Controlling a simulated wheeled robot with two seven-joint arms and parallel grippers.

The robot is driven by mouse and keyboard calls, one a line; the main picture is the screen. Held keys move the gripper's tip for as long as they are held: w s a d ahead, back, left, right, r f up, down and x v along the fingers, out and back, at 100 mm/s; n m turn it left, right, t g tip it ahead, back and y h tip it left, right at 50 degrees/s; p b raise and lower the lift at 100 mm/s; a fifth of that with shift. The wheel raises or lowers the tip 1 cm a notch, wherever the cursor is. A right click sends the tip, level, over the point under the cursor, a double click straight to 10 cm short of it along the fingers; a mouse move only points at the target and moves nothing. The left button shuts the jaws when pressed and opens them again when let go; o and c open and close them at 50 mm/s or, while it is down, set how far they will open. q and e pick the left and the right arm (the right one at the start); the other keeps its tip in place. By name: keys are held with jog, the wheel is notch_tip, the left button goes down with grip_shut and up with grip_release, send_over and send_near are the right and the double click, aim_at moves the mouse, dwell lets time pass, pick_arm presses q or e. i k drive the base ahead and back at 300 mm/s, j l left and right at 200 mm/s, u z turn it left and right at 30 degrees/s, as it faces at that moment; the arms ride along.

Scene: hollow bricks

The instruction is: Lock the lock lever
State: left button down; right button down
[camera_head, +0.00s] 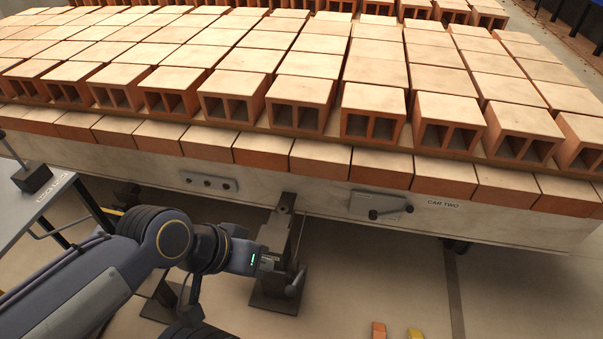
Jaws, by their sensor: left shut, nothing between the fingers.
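A grey post (281,232) on a dark base plate stands on the floor and reaches up against the car's pale side beam. A short grey lever handle (296,284) sits low on its right side; I cannot tell for sure that it is the lock lever. Another small lever (388,212) is on a grey plate on the beam, left of the "CAR TWO" label. My left arm comes in from the left. My left gripper (268,259) is at the post, left of the low handle, shut and empty. Its fingertips are hard to make out, and I cannot tell whether it touches. My right gripper is not in view.
The car (330,188) carries many rows of hollow bricks (300,100) over a row of solid ones. A grey table (35,190) with a dark block is at the left. Small orange (379,330) and yellow (415,333) pieces lie at the bottom. Floor to the right is open.

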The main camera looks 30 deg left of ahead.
aim_at(373, 215)
jog(key=i+j, duration=0.2)
jog(key=i, duration=0.2)
jog(key=i+z, duration=0.2)
jog(key=k+z, duration=0.1)
jog(key=z, duration=1.35)
